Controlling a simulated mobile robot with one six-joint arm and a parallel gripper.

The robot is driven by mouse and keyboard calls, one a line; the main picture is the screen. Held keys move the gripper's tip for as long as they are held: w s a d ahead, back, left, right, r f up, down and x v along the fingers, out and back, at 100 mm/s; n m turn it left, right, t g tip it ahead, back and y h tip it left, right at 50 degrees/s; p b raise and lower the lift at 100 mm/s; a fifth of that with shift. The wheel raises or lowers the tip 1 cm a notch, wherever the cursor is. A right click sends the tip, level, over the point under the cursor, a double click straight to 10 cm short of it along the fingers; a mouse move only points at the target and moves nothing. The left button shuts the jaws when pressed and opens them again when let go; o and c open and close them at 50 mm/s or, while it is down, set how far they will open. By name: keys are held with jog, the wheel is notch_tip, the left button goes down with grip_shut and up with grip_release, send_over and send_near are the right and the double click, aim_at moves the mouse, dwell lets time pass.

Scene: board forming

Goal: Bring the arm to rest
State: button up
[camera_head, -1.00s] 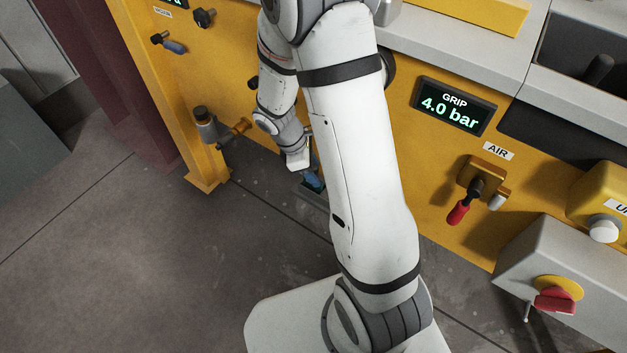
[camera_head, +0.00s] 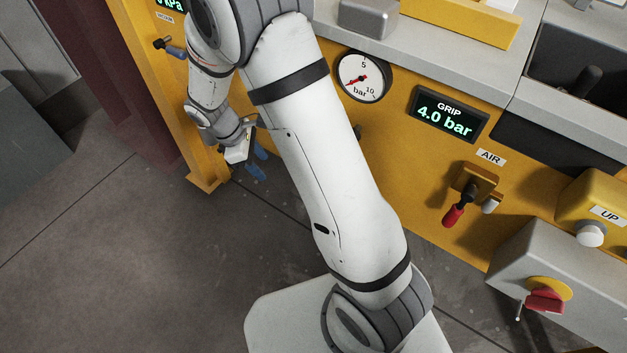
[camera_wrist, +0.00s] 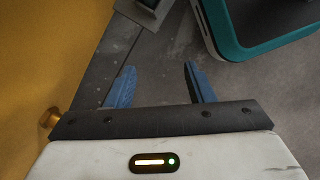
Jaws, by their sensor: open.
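My gripper (camera_head: 258,165) is in front of the lower left part of the yellow machine (camera_head: 440,185) in the head view, low beside the machine's leg. In the wrist view its two blue fingers (camera_wrist: 160,88) stand apart with nothing between them, over grey floor. The gripper is open and empty. My arm is bent, with its upper part crossing the middle of the head view.
A pressure gauge (camera_head: 363,77), a GRIP display (camera_head: 449,114) reading 4.0 bar, a red-handled air valve (camera_head: 455,212) and a grey box with a red switch (camera_head: 545,300) are on the machine. A teal-edged object (camera_wrist: 270,45) is near the fingers.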

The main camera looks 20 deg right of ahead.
jog(key=s+d+r+m+t+y+p, duration=0.1)
jog(key=s+d+r+m+p, duration=0.2)
jog(key=r, duration=0.8)
jog(key=s+d+r+m+t+y+p, duration=0.1)
jog(key=s+r+m+p, duration=0.5)
jog(key=r, duration=0.6)
jog(key=s+d+r+m+t+y+p, duration=0.2)
jog(key=s+d+r+m+p, duration=0.3)
jog(key=s+r, duration=0.3)
notch_tip(320, 180, up, 4)
jog(key=shift+s+d+r+p, duration=0.1)
jog(key=shift+s+d+p, duration=0.3)
jog(key=shift+p, duration=0.4)
